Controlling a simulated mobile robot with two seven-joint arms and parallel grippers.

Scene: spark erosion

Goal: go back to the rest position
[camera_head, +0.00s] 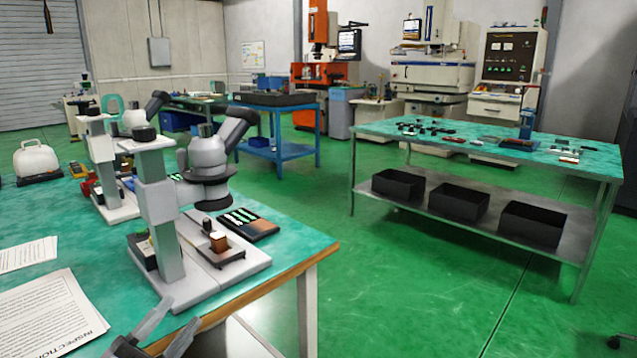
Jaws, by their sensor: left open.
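My left gripper (160,338) shows at the bottom left, low in front of the near bench's front edge. Its two dark grey fingers are spread apart, with nothing seen between them. Part of the gripper is cut off by the bottom of the picture. My right gripper is not in view. No object is named by the task.
The near bench (300,250) holds a microscope (210,165), a tray of small parts (240,222) and an inspection sheet (45,315). A second table (470,140) with black bins (458,200) on its shelf stands right. Green floor (400,290) between them is clear.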

